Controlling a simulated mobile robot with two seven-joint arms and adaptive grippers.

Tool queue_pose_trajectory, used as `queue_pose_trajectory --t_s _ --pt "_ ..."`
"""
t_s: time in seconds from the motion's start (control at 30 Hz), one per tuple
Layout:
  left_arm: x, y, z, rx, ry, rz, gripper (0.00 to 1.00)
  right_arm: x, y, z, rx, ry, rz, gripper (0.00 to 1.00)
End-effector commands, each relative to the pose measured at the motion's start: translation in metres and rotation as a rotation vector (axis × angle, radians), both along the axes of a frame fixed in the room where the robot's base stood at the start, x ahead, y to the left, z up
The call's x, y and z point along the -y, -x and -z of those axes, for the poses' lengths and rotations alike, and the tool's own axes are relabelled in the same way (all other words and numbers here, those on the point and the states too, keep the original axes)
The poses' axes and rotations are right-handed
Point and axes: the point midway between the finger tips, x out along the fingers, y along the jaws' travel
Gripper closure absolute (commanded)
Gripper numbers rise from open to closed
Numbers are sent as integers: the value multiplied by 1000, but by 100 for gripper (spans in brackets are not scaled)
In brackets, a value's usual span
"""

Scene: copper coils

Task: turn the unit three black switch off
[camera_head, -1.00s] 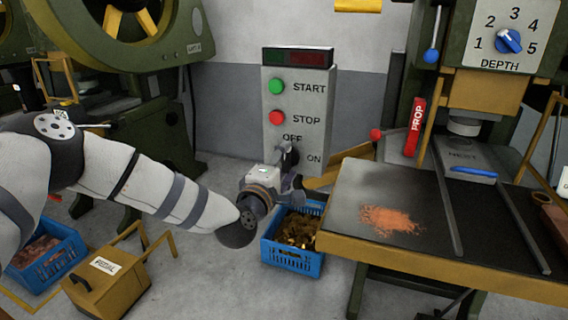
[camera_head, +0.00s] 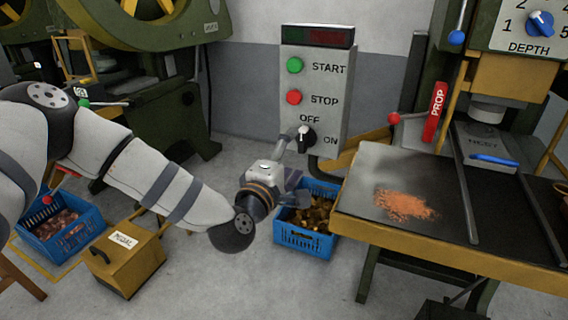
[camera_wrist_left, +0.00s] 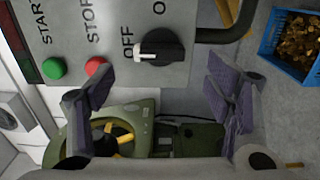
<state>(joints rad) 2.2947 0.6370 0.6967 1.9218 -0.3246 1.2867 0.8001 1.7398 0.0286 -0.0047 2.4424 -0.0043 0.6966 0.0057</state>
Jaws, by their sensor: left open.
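The black switch (camera_head: 305,136) is a rotary knob low on a grey control panel (camera_head: 312,75), between the words OFF and ON. Its white mark points up toward OFF; the left wrist view also shows the knob (camera_wrist_left: 160,48) with its mark on the OFF side. I see no unit number on the panel. My left gripper (camera_head: 291,174) is below and in front of the knob, apart from it. Its purple-grey fingers are spread and empty in the left wrist view (camera_wrist_left: 157,90). My right gripper is not in view.
Green START (camera_head: 295,65) and red STOP (camera_head: 293,97) buttons sit above the knob. A blue crate (camera_head: 303,239) of scrap stands below the panel. A press table (camera_head: 365,165) is close on the right. A yellow pedal box (camera_head: 125,265) is on the floor at left.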

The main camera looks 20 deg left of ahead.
Motion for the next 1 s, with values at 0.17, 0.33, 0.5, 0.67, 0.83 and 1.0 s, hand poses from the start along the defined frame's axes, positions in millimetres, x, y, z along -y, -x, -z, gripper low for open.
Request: queue_pose_trajectory --t_s 0.17,0.33,0.5,0.67,0.83,1.0 --pt "-2 42 0 -1 3 0 28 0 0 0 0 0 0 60" --pt "-2 60 0 1 1 0 28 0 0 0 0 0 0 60" --pt "-2 62 0 1 0 -1 28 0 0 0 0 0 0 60" --pt "-2 62 0 1 0 0 28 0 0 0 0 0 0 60" --pt "5 67 10 -36 -26 25 28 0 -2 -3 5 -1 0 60" --pt "53 137 99 -357 -276 256 28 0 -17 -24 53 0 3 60"
